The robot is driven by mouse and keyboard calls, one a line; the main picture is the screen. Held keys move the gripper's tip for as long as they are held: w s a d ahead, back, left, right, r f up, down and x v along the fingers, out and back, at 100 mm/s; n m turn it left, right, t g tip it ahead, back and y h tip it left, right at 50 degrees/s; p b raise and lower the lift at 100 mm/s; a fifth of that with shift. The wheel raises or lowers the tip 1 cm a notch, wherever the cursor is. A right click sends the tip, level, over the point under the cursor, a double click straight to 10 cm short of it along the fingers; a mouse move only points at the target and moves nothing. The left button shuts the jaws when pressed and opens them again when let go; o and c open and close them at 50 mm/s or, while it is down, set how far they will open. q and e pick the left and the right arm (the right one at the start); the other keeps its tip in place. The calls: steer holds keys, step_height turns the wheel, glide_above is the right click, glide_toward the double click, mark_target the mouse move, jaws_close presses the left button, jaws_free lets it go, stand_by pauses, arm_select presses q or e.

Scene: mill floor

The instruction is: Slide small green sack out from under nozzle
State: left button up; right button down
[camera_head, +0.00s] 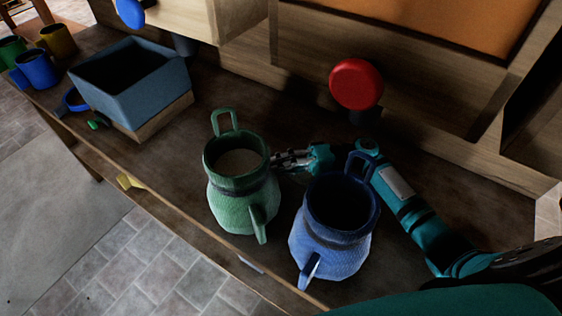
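The small green sack (228,211) stands upright on the wooden counter, left of centre. It has a wide round mouth, a pale fill inside, and a loop handle at the back and at the front. A dark stub that looks like a nozzle (364,117) sits under the red knob, to the right of the green sack. My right gripper (279,160) is at the right side of the green sack's rim, very close to it or touching. Its fingertips are partly hidden, so I cannot tell whether it grips. My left gripper is not in view.
A blue sack (333,255) stands close to the right of the green one, in front of my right arm. A blue-grey box (133,86) on wood and several mugs (36,68) are at the left. The red knob (355,84) juts from the wooden cabinet. The counter's front edge is close.

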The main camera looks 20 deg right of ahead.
steer(key=d, duration=0.4)
steer(key=s+d, duration=0.1)
steer(key=d, duration=0.7)
steer(key=shift+s, duration=0.4)
